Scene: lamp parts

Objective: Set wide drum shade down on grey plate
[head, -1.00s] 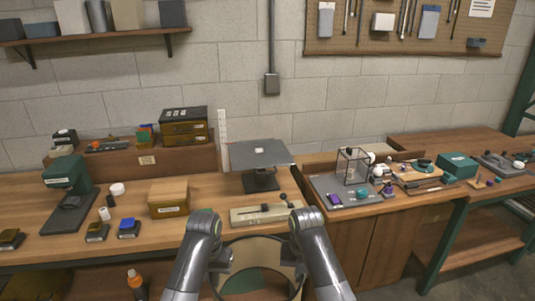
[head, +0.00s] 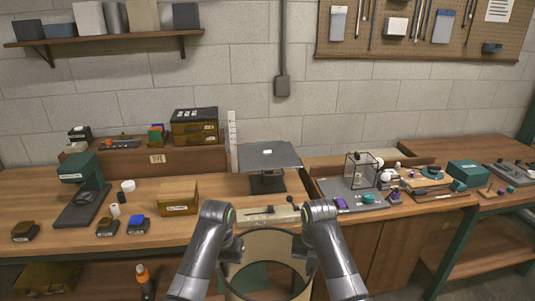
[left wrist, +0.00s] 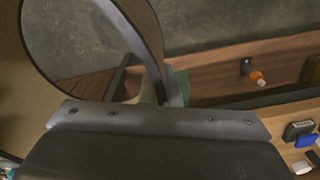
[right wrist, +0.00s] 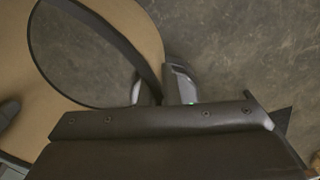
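The wide drum shade (head: 268,238) is a beige, dark-rimmed open ring. It hangs between my two grippers in front of the bench, at the bottom middle of the head view. My left gripper (head: 233,250) is shut on its left wall; the left wrist view shows a finger on each side of the wall. My right gripper (head: 304,247) is shut on its right wall, also seen in the right wrist view (right wrist: 163,92). The grey plate (head: 285,156) is a square top on a dark stand, beyond the shade. A small white piece (head: 267,151) lies on it.
A beige block with a small lever (head: 262,216) lies between shade and plate. A wooden box (head: 177,198) stands left of it. A white upright ruler (head: 232,140) stands behind the plate's left edge. A grey tray with a clear frame (head: 345,197) is to the right.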

